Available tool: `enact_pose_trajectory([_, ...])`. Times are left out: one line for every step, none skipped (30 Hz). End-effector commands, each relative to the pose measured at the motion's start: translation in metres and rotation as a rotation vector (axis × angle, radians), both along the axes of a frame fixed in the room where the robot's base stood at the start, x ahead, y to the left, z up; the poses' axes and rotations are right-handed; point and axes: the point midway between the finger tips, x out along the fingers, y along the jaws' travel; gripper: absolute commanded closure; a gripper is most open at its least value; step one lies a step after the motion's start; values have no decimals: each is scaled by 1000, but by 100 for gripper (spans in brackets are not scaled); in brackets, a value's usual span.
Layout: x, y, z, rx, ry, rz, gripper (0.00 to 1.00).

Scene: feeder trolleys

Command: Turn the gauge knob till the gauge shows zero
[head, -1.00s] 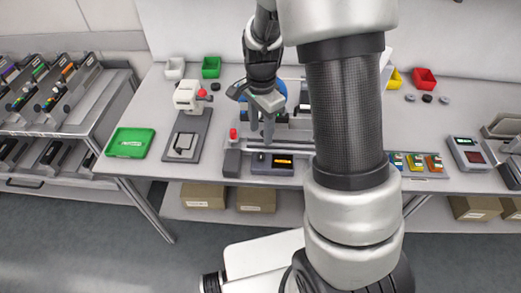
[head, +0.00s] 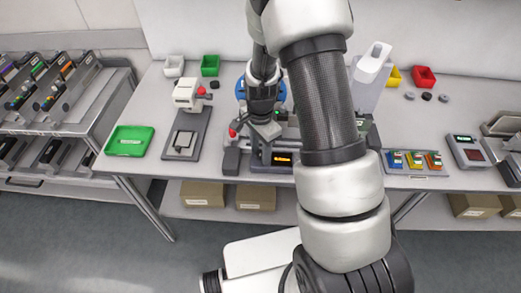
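The gauge (head: 283,159) is a dark box with a lit orange display on the front of the grey fixture in the middle of the bench. Its figures are too small to read. My gripper (head: 261,155) points down at the left end of the gauge, just left of the display. The knob is hidden behind the fingers, and I cannot tell whether they touch it. The gap between the fingers is not clear, so I cannot tell whether they are open or shut.
A white press-like device (head: 187,95) on a grey base and a green tray (head: 130,141) stand left of the fixture. Coloured blocks (head: 414,160) and a small meter box (head: 467,152) lie to the right. My arm hides the fixture's right part.

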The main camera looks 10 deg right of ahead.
Motion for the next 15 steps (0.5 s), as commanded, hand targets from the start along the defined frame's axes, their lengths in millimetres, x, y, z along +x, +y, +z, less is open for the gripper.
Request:
enact_pose_trajectory([0, 0, 0, 0, 0, 0, 73])
enact_pose_trajectory([0, 0, 0, 0, 0, 0, 78])
enact_pose_trajectory([0, 0, 0, 0, 0, 0, 85])
enact_pose_trajectory([0, 0, 0, 0, 0, 0, 90])
enact_pose_trajectory([0, 0, 0, 0, 0, 0, 95])
enact_pose_trajectory([0, 0, 0, 0, 0, 0, 99])
enact_pose_trajectory([0, 0, 0, 0, 0, 0, 99])
enact_pose_trajectory([0, 0, 0, 0, 0, 1, 99])
enact_pose_trajectory([0, 0, 0, 0, 0, 2, 99])
enact_pose_trajectory([0, 0, 0, 0, -1, 4, 99])
enact_pose_trajectory([0, 0, 0, 0, -1, 7, 99])
enact_pose_trajectory([0, 0, 0, 0, -1, 13, 99])
enact_pose_trajectory([0, 0, 0, 0, -1, 19, 99])
enact_pose_trajectory([0, 0, 0, 0, -1, 26, 99])
enact_pose_trajectory([0, 0, 0, -1, -1, 39, 99])
